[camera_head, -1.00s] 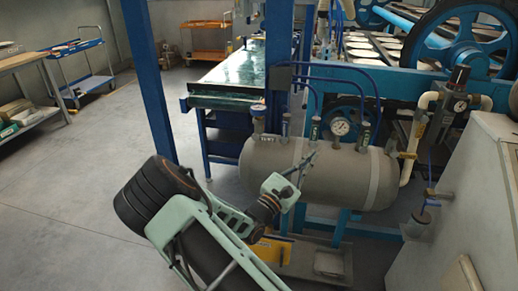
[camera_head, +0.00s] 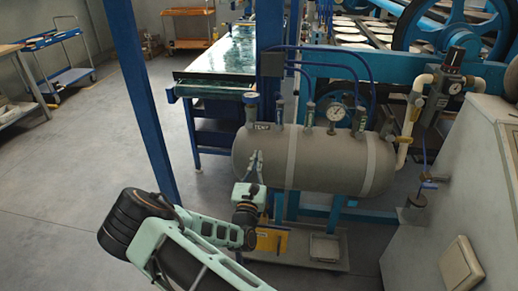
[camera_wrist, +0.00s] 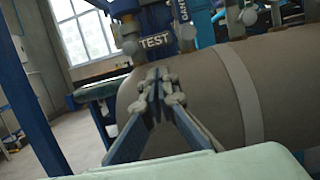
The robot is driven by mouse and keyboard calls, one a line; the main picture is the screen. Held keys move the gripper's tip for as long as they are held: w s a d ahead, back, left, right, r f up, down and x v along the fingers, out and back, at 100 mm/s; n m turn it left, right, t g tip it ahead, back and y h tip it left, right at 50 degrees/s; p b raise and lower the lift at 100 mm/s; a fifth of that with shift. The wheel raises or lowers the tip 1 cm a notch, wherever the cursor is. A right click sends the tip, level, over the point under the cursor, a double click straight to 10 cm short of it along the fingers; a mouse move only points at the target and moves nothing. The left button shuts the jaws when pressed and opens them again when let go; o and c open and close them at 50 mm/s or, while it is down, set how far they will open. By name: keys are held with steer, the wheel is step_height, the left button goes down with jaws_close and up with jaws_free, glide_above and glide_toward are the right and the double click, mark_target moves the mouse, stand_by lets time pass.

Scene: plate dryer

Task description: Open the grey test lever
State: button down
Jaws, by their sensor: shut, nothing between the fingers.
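A TEST label (camera_head: 262,127) marks a valve at the left top of the grey tank (camera_head: 335,160). The valve's grey top piece (camera_head: 250,98) stands above the label; I cannot clearly make out its lever there. In the wrist view the TEST label (camera_wrist: 155,41) is large, with a small grey lever-like part (camera_wrist: 129,38) at its left. My gripper (camera_head: 256,154) is shut and empty, pointing up in front of the tank's left end, below the label. In the wrist view its fingertips (camera_wrist: 156,76) meet just below the label, apart from the lever-like part.
A second labelled valve (camera_head: 280,108) stands just right of the TEST one, then a pressure gauge (camera_head: 336,112). Blue hoses run above the tank. A blue post (camera_head: 145,105) stands at the left. A grey cabinet (camera_head: 460,190) is at the right.

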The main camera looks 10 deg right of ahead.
mark_target(261, 144)
steer(key=x, duration=0.9)
